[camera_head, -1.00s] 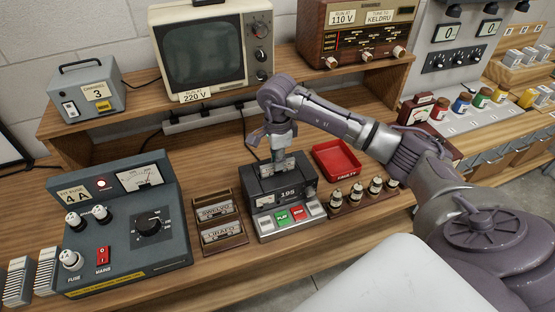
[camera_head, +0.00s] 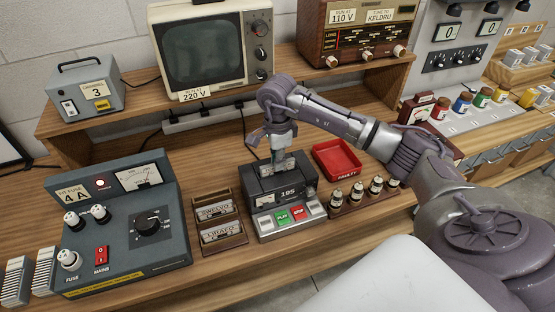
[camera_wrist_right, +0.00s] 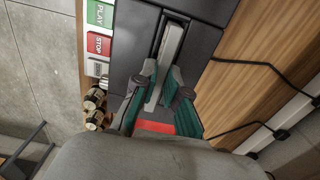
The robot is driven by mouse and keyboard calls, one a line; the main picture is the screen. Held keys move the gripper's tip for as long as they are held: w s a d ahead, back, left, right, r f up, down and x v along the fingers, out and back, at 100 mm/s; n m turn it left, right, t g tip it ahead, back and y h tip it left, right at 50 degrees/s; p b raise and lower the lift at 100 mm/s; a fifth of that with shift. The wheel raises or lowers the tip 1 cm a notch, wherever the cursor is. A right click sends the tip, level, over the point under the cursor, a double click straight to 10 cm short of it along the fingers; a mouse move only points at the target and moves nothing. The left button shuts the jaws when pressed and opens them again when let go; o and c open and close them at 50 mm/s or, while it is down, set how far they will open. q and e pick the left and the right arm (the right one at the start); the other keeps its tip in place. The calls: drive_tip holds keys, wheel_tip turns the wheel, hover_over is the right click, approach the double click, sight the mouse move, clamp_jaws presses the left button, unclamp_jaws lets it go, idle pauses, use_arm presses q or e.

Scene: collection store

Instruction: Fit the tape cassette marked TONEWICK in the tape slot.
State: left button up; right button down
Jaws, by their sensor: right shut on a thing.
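My right gripper (camera_head: 281,157) is over the top of the dark tape player (camera_head: 265,187). In the right wrist view, the gripper (camera_wrist_right: 158,92) is shut on a thin grey cassette (camera_wrist_right: 171,50). The cassette stands on edge, in line with the dark tape slot (camera_wrist_right: 157,38) in the player's top. I cannot tell how deep it sits, and its label cannot be read. In the head view the fingers partly hide the cassette (camera_head: 274,168). My left gripper is not in view.
A rack (camera_head: 222,238) with two other labelled cassettes stands left of the player. A red tray (camera_head: 337,157) and a row of small valves (camera_head: 357,195) are to its right. A grey fuse unit (camera_head: 125,225) is further left. A cable runs behind the player.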

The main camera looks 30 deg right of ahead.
drive_tip(key=shift+f+b, duration=0.4)
drive_tip(key=shift+f, duration=0.1)
drive_tip(key=c, duration=1.5)
unclamp_jaws()
drive_tip(key=shift+r, duration=0.2)
wheel_tip(320, 180, up, 11)
drive_tip(key=p, duration=0.6)
drive_tip(key=shift+f, duration=0.15)
